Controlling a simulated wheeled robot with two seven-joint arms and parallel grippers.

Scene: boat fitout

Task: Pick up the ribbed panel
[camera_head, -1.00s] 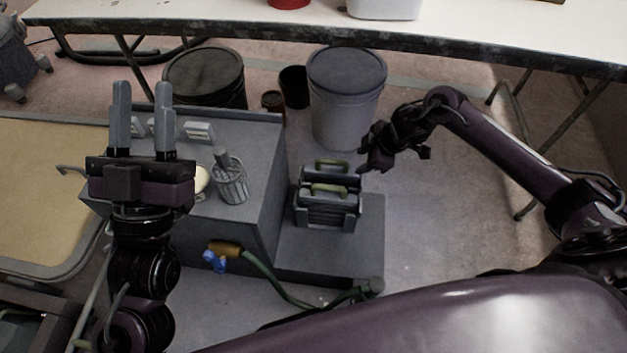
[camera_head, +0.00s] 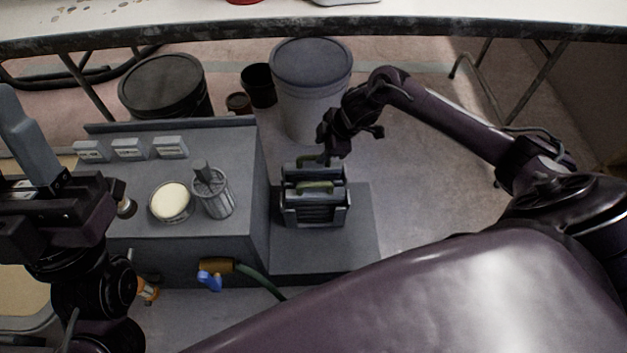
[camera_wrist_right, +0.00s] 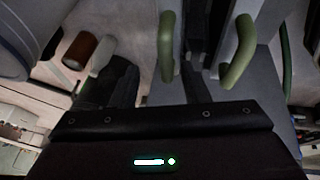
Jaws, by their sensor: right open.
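The grey ribbed panel (camera_head: 317,214) appears to be the slatted front piece in a small rack on a low grey platform. Two green handles stand on top of the rack. The front one (camera_head: 316,187) shows clearly. My right gripper (camera_head: 328,157) is over the back of the rack, next to the rear handle, and holds nothing. In the right wrist view two green handles, one at left (camera_wrist_right: 167,48) and one at right (camera_wrist_right: 239,53), lie ahead of the jaws. The panel's ribs are not clear there.
A grey cabinet (camera_head: 180,218) left of the rack carries small boxes, a round pale-topped tin (camera_head: 170,202) and a ribbed canister (camera_head: 214,194). A grey lidded bucket (camera_head: 308,90) stands behind the rack. A long table (camera_head: 420,24) crosses the back. Floor right of the platform is clear.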

